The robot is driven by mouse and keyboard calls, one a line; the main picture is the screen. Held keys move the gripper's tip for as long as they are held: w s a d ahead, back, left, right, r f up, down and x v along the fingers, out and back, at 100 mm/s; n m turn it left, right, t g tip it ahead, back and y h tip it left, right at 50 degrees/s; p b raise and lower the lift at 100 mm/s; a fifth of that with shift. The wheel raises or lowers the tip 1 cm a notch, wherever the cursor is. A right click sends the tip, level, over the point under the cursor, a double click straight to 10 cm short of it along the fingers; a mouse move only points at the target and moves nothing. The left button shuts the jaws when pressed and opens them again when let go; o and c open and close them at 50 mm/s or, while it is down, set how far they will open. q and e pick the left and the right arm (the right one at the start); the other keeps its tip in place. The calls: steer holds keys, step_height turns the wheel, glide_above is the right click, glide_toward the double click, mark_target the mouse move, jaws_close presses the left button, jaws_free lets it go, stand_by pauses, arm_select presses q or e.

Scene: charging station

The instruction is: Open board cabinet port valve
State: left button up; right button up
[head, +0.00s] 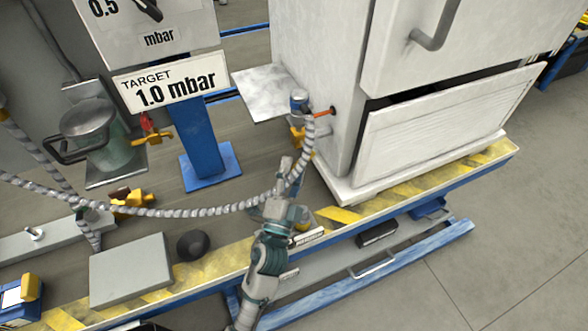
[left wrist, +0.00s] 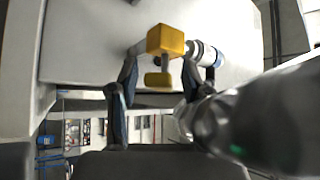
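The white cabinet (head: 330,60) stands at the right in the head view. On its left side is a port fitting with a grey-blue hose end (head: 299,100), an orange-red piece (head: 322,112) and a yellow valve (head: 296,138). In the left wrist view the valve shows as a yellow block (left wrist: 166,40) with a smaller yellow handle (left wrist: 158,80) in front. My left gripper (head: 285,168) is below the valve. In the left wrist view its fingers (left wrist: 157,82) are apart, one on each side of the handle; contact cannot be told. My right gripper is out of view.
A ribbed grey hose (head: 180,212) runs from the left up to the port, passing close by my left gripper. A blue post with a "TARGET 1.0 mbar" sign (head: 170,83) stands at the left. A grey box (head: 130,270) and black knob (head: 193,245) are on the platform.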

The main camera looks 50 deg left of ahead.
arm_select(q)
steer(key=shift+r, duration=0.15)
steer(key=shift+s, duration=0.1)
steer(key=shift+s+d, duration=0.2)
steer(key=v, duration=1.1)
steer(key=shift+f, duration=0.3)
steer(key=shift+s+d, duration=0.1)
steer(key=shift+s, duration=0.05)
